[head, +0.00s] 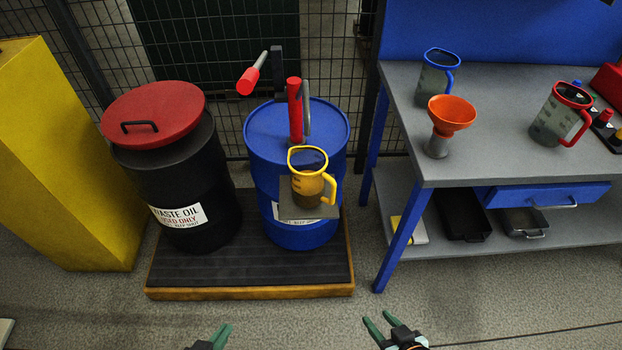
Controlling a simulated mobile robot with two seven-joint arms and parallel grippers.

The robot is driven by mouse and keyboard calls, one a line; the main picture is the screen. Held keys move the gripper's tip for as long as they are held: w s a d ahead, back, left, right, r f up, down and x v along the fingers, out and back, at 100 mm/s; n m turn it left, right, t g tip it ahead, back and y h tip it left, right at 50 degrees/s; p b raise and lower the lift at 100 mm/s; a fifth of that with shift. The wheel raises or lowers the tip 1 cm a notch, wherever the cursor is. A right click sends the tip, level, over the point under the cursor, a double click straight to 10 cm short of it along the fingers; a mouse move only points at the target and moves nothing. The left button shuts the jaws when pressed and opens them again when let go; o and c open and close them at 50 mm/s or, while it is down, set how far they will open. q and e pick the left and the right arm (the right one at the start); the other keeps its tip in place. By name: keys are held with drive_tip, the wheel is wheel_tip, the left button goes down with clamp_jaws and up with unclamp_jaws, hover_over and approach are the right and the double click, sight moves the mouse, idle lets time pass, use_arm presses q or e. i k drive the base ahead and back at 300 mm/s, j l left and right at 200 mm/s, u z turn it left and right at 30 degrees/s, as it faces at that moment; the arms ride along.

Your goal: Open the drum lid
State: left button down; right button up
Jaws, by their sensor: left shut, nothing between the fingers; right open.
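The black waste oil drum (175,180) stands at the left on a low dark platform. Its red lid (155,113) lies over the drum top, tilted towards me, with a black handle (140,127) on it. My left gripper (226,330) is at the bottom edge, in front of the platform and well away from the lid. It is shut and empty. My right gripper (377,324) is at the bottom edge, right of the left one. It is open and empty, with its green fingers apart. Most of both arms is out of view.
A blue drum (262,170) with a red-handled pump (295,110) and a yellow jug (307,185) stands beside the black drum. A yellow cabinet (65,160) is at the left. A workbench (490,140) bears jugs and an orange funnel (451,112). Floor before the platform (250,292) is clear.

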sight(156, 111)
drive_tip(key=u, duration=0.4)
drive_tip(key=i+j+u, duration=0.1)
drive_tip(key=u, duration=0.3)
drive_tip(key=i+j+u, duration=0.1)
drive_tip(key=u, duration=0.3)
drive_tip(key=i+u, duration=0.15)
drive_tip(key=u, duration=0.25)
